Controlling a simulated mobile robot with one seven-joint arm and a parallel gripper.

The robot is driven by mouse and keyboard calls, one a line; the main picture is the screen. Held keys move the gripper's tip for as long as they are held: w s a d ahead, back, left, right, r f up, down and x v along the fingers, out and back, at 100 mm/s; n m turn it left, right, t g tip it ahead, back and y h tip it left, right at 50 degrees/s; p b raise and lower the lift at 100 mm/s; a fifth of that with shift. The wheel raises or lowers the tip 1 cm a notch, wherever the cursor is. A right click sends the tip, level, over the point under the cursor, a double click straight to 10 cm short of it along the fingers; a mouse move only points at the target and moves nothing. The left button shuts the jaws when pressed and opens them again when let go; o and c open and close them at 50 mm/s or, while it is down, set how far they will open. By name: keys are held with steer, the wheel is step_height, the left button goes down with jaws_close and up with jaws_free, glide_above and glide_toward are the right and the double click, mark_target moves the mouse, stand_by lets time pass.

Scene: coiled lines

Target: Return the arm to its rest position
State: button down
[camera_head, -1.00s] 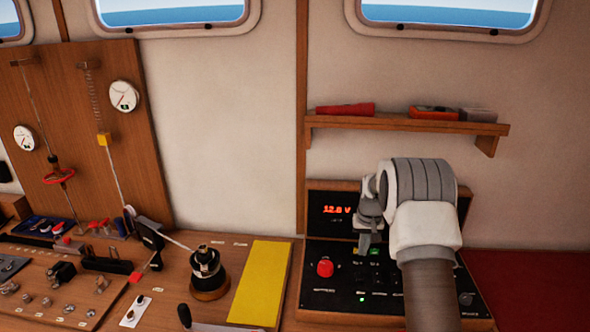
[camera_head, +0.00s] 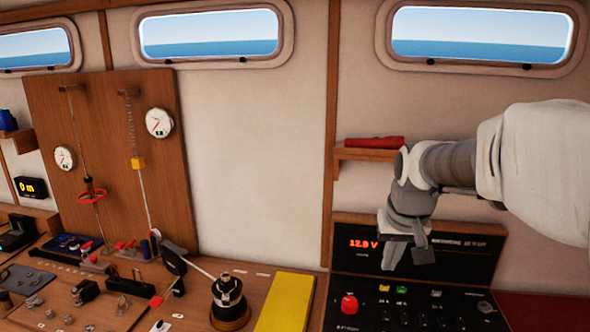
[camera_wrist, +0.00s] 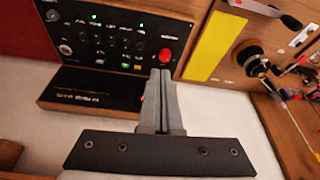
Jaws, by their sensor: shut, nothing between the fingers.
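My gripper (camera_head: 408,258) hangs at the right in the head view, in front of the black panel (camera_head: 455,312) with the red 12.8 V readout (camera_head: 363,244). In the wrist view its fingers (camera_wrist: 161,78) are together with nothing between them. Their tips appear over the panel's edge by the red knob (camera_wrist: 166,55), and I cannot tell the gap. The red knob also shows in the head view (camera_head: 349,303), below and left of the gripper. My arm covers the right part of the wall and shelf.
A shelf (camera_head: 362,154) with a red torch (camera_head: 375,142) is behind my arm. A yellow pad (camera_head: 286,304) and a black winch (camera_head: 229,300) with a handle lie left of the panel. A wooden board (camera_head: 60,115) with gauges and lines stands farther left. The bare wall between is clear.

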steer(key=s+a+t, duration=0.1)
steer(key=s+a, duration=0.1)
steer(key=s, duration=0.8)
steer(key=s+a+n, duration=0.1)
steer(key=s+a, duration=0.1)
steer(key=s, duration=0.9)
steer(key=shift+t+b, duration=0.4)
steer(key=shift+d+f, duration=0.1)
steer(key=shift+d, duration=0.05)
